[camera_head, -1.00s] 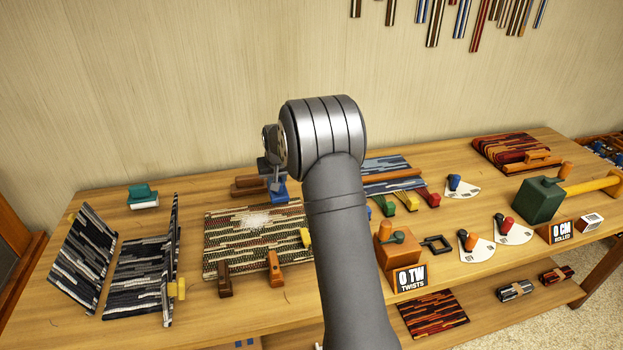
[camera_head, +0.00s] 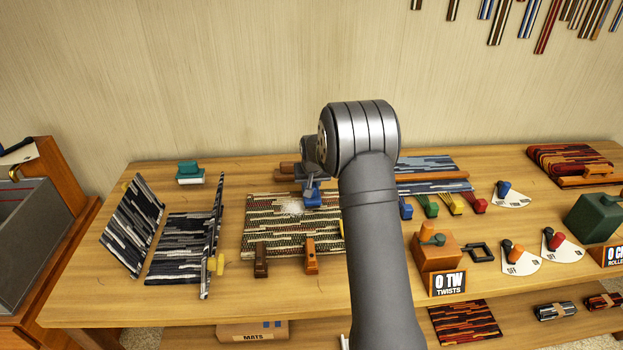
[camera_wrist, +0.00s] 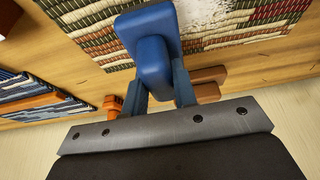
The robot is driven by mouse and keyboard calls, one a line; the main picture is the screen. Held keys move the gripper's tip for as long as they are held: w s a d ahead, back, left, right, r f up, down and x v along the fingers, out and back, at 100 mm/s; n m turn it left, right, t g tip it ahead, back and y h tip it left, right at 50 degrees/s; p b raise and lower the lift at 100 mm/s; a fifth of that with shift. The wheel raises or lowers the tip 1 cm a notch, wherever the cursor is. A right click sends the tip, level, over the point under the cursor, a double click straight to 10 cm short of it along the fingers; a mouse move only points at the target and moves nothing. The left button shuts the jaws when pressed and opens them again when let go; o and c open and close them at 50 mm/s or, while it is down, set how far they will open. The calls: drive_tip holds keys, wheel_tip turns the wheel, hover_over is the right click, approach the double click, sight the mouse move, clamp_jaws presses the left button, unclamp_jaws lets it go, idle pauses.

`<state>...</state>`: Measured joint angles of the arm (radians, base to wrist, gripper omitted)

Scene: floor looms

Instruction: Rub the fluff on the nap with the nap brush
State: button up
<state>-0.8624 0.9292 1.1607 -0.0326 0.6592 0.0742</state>
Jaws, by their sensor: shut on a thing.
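The blue nap brush (camera_head: 322,198) is held in my gripper (camera_head: 312,180), whose fingers are shut on it. In the wrist view the blue brush (camera_wrist: 152,55) sits between the two fingers of my gripper (camera_wrist: 160,88). The nap is a green, cream and red woven mat (camera_head: 275,232) lying flat on the bench; it also shows in the wrist view (camera_wrist: 97,42). White fluff (camera_head: 290,208) lies on its upper middle, just left of the brush. I cannot tell whether the brush touches the nap.
Two wooden clamps, one brown (camera_head: 261,260) and one orange-brown (camera_head: 311,257), stand at the nap's front edge. Folded dark striped panels (camera_head: 180,247) stand left. An orange box (camera_head: 437,250) with a twists sign (camera_head: 449,284) stands right. A teal-handled block (camera_head: 189,172) sits at the back left.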

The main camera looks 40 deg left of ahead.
sight(312, 198)
drive_tip(key=shift+s+a+f, duration=0.25)
drive_tip(key=shift+f, duration=0.3)
drive_tip(key=shift+s+a+f, duration=0.2)
drive_tip(key=shift+f, duration=0.3)
drive_tip(key=shift+c, duration=0.4)
drive_tip(key=shift+s+a, duration=3.2)
drive_tip(key=shift+w+d, duration=3.6)
drive_tip(key=shift+d, duration=0.05)
drive_tip(key=shift+s+d, duration=0.7)
drive_tip(key=shift+d, duration=0.05)
drive_tip(key=shift+s, duration=0.35)
drive_tip(key=shift+s+a, duration=3.45)
drive_tip(key=shift+a, duration=0.05)
drive_tip(key=shift+w+d, duration=3.6)
drive_tip(key=shift+d, duration=0.05)
drive_tip(key=shift+r, duration=4.1)
